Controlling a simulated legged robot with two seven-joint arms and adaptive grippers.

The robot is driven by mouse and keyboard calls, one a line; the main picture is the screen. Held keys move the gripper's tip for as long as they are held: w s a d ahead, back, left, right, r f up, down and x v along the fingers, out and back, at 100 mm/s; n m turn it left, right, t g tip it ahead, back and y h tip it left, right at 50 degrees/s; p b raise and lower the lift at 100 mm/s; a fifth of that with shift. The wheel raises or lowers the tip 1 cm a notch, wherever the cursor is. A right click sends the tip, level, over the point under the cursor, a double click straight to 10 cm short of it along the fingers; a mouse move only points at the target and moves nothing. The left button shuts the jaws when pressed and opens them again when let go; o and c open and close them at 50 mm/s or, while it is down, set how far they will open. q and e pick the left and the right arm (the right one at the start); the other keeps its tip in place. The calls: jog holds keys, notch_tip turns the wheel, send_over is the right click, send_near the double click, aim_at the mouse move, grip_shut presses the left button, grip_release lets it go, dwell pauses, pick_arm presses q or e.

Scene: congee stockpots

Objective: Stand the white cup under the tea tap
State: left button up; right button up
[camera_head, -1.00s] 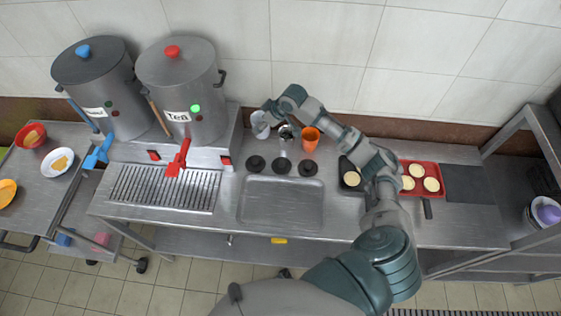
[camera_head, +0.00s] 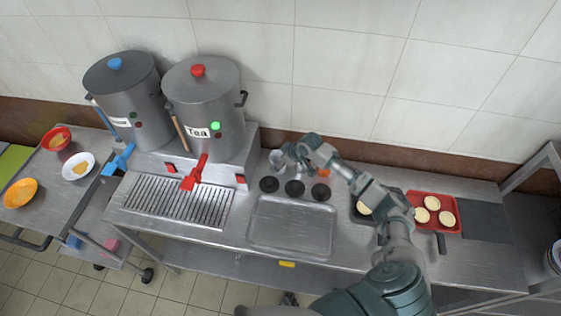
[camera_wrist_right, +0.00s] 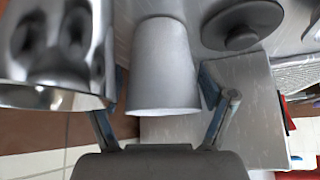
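The white cup (camera_head: 276,157) stands near the back of the counter, right of the pots, partly covered by my right gripper (camera_head: 291,153). In the right wrist view the cup (camera_wrist_right: 163,65) lies between the two fingers of my right gripper (camera_wrist_right: 160,108), which are spread with a gap visible beside it. The tea pot (camera_head: 203,100) is labelled Tea and has a red lid knob and a lit green light. Its red tap (camera_head: 194,174) sticks out over the drip grate (camera_head: 178,200).
A shiny metal cup (camera_wrist_right: 60,45) stands close beside the white cup. An orange cup (camera_head: 323,168) is mostly behind my arm. Black round lids (camera_head: 295,188) lie in front. A second pot (camera_head: 124,95) with a blue tap (camera_head: 119,160) stands left of the tea pot.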

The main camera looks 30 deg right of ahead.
jog(key=shift+a, duration=0.15)
jog(key=shift+a+r, duration=0.15)
jog(key=shift+a, duration=0.1)
jog(key=shift+r, duration=0.2)
jog(key=shift+o, duration=0.3)
jog(key=v, duration=1.1)
jog(key=shift+d+f, duration=0.2)
jog(key=shift+d, duration=0.15)
jog(key=shift+o, duration=0.3)
jog(key=shift+s+d+r, duration=0.15)
jog(key=shift+s+d, duration=0.05)
jog(key=s+d+r+t+y+b, duration=0.2)
jog(key=s+d+r+t, duration=0.1)
jog(key=s, duration=0.2)
jog(key=x, duration=1.7)
jog(key=shift+w+p, duration=0.1)
jog(key=shift+p, duration=0.3)
jog(key=c, duration=1.3)
pick_arm(q)
jog(key=shift+s+a+f, duration=0.15)
jog(key=shift+s+f, duration=0.15)
jog(key=shift+f, duration=0.4)
